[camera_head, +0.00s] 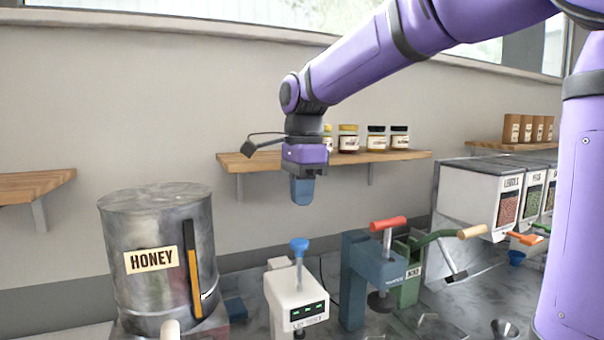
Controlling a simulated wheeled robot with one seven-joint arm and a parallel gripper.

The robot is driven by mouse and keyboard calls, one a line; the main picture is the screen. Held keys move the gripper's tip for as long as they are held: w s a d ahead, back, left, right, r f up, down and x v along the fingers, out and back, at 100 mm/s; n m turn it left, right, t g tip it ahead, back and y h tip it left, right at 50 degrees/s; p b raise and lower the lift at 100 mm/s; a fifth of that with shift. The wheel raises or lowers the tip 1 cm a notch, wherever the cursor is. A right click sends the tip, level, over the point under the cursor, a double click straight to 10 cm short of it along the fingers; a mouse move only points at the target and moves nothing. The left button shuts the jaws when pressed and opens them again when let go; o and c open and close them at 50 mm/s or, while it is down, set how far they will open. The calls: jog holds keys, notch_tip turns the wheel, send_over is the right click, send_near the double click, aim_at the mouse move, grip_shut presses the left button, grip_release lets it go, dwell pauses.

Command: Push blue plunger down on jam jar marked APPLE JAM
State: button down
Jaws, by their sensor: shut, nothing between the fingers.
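A blue round-topped plunger (299,245) stands up on a thin rod from a white machine (291,296) at the lower middle. The machine has a dark panel with green marks and a small label too blurred to read. My gripper (302,201) points down with its fingers together and empty. In the picture it is just above the plunger top, with a visible gap between them. I cannot make out a jar marked APPLE JAM. Several small jars (348,139) stand on the wall shelf, their labels unreadable.
A large metal HONEY drum (153,277) stands left of the white machine. A blue press (366,280) with a red handle (388,223) and a green press (409,283) stand to its right. White dispensers (480,197) are farther right. The wooden shelf (250,163) is behind my gripper.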

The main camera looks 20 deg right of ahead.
send_over(303, 255)
jog(key=w, duration=0.1)
notch_tip(303, 255, down, 7)
jog(key=shift+f, duration=0.1)
jog(key=f, duration=0.7)
jog(key=shift+s, duration=0.25)
jog(key=shift+s+f, duration=0.15)
jog(key=shift+f, duration=0.25)
jog(key=shift+r, duration=0.1)
dwell(0.3)
jog(key=shift+r, duration=0.3)
notch_tip(303, 255, up, 15)
jog(key=w, duration=0.1)
jog(key=shift+d, duration=0.3)
